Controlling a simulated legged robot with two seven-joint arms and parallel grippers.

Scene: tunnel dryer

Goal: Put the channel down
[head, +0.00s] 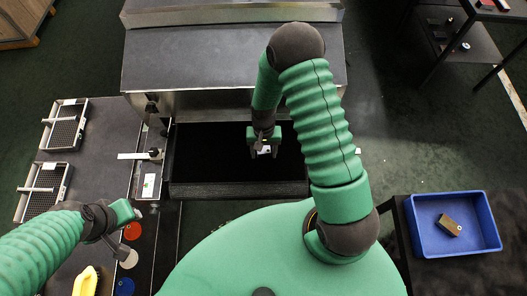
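My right gripper (264,143) reaches down over the black belt (210,155) at the mouth of the dryer. I cannot tell whether the piece touches the belt. My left gripper (130,211) is over the left table, seen from the side and apart from the belt. Its opening does not show clearly.
The grey dryer housing (230,60) stands behind the belt. On the left table are two wire trays (64,128), coloured discs (132,231) and a yellow object (86,281). A blue bin (424,238) at right holds a brown block (449,225). The belt left of my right gripper is clear.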

